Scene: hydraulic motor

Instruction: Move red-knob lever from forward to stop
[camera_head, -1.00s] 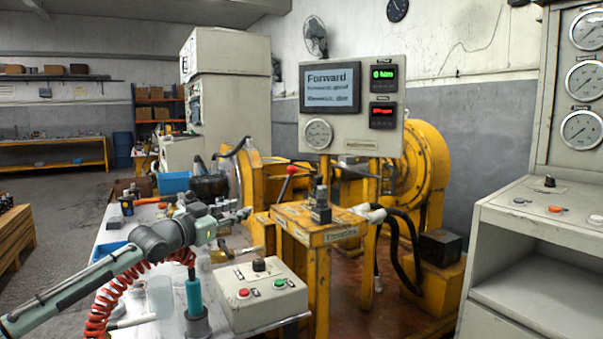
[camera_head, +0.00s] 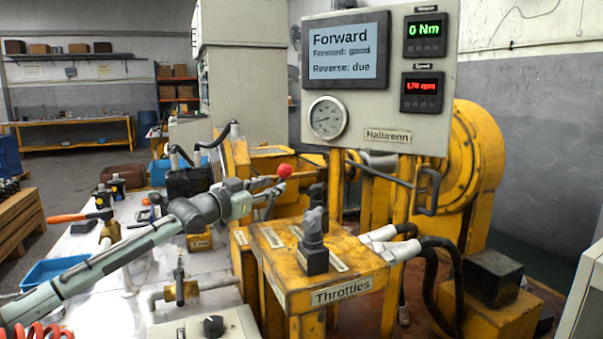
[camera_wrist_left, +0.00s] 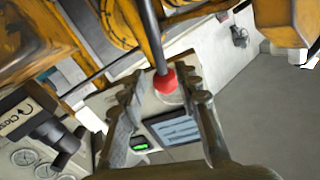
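The red knob (camera_head: 284,171) tops a lever behind the yellow throttle stand. My left gripper (camera_head: 268,186) is just left of and below the knob in the head view. In the left wrist view the red knob (camera_wrist_left: 165,82) and its dark rod (camera_wrist_left: 152,38) appear between the spread fingers of the left gripper (camera_wrist_left: 160,88). The fingers are open, with gaps on both sides of the knob; contact is not visible. The screen (camera_head: 345,52) reads "Forward", "Forward: good" and "Reverse: due". My right gripper is not in view.
The yellow stand labelled "Throttles" (camera_head: 342,291) carries a small grey lever (camera_head: 313,240) close to the right of my left arm. The instrument panel (camera_head: 386,138) stands behind. A bench (camera_head: 95,243) with tools and a blue tray (camera_head: 55,270) lies under the arm.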

